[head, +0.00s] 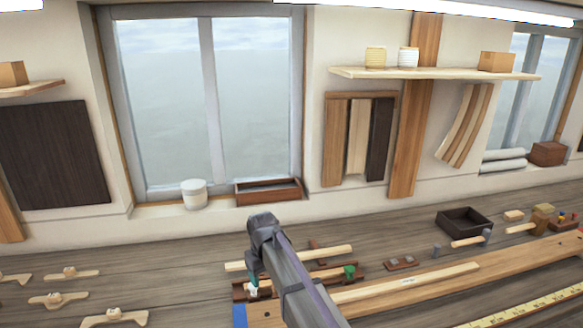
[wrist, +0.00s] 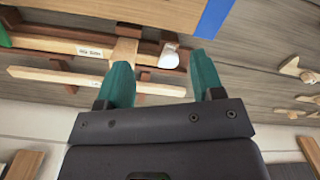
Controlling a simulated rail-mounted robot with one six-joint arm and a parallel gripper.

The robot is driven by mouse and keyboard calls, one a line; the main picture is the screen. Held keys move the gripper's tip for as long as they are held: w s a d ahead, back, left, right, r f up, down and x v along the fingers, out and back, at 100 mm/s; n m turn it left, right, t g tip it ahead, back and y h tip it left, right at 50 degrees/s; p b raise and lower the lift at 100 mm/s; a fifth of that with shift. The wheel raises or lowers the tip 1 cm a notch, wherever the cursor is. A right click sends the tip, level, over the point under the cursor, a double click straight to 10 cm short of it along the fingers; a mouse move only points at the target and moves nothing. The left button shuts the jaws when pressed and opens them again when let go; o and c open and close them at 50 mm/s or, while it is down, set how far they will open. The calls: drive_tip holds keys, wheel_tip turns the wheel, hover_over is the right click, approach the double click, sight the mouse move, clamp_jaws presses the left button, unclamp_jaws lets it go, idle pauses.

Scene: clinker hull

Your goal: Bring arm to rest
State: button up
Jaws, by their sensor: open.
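My gripper (head: 253,283) hangs at the end of my arm, over the bench near the middle of the head view. In the wrist view its two teal fingers (wrist: 163,80) stand apart with nothing held between them. Beyond the fingertips is a small white-ended piece (wrist: 169,58), apart from or just short of them; I cannot tell the gap. A pale wooden strip (head: 325,254) lies across dark wooden supports behind the gripper. It also shows in the wrist view (wrist: 60,78). My arm hides part of the supports in the head view.
Several wooden clamps (head: 58,299) lie on the left of the bench. Blue tape (head: 239,315) marks a long plank's end. A window (head: 160,100) is behind.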

drive_tip(key=s+d+f+m+b, duration=0.2)
drive_tip(key=s+d+m, duration=0.1)
drive_tip(key=s+d, duration=0.7)
drive_tip(key=s+d+f+m+b, duration=0.2)
drive_tip(key=s+d, duration=0.8)
drive_tip(key=d, duration=0.7)
drive_tip(key=shift+s+d+f+m, duration=0.2)
drive_tip(key=shift+d+f+m, duration=0.25)
drive_tip(key=shift+m, duration=0.75)
